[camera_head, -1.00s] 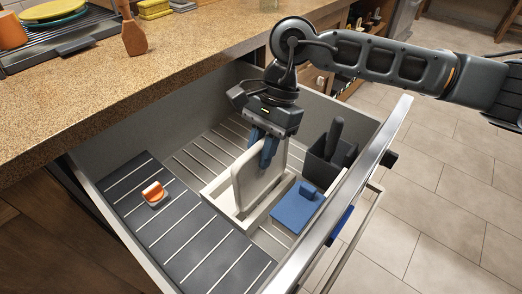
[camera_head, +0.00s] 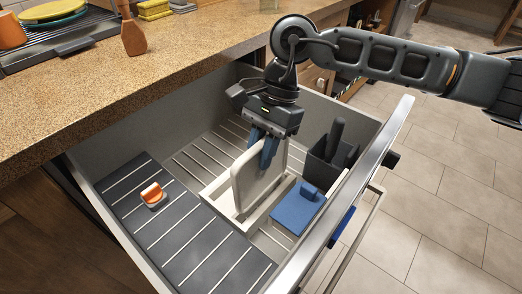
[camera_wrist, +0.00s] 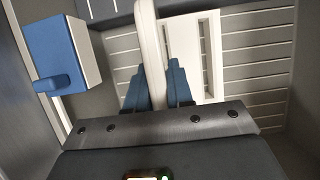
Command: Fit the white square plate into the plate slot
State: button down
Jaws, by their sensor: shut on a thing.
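The white square plate (camera_head: 258,177) stands on edge in the open drawer. My gripper (camera_head: 264,148) is shut on its upper edge, with a blue finger on each side; the plate also shows between the fingers in the wrist view (camera_wrist: 149,45). The plate slot, a white rectangular holder (camera_head: 223,199), lies on the drawer floor around the plate's lower part. In the wrist view the holder's white frame (camera_wrist: 210,60) shows to the right of the plate. The plate's bottom edge is hidden, so I cannot tell whether it touches the holder's floor.
A blue block with a handle (camera_head: 297,208) sits right of the holder. A dark box with utensils (camera_head: 325,163) stands behind it. The drawer's front rim (camera_head: 365,165) runs along the right.

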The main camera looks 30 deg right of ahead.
aim_at(261, 173)
jog(key=shift+f+b, duration=3.35)
jog(key=shift+b, duration=0.25)
jog(key=c, duration=0.9)
grip_release()
jog(key=shift+r, duration=0.1)
jog(key=shift+p+v, duration=0.6)
jog(key=shift+v, duration=3.3)
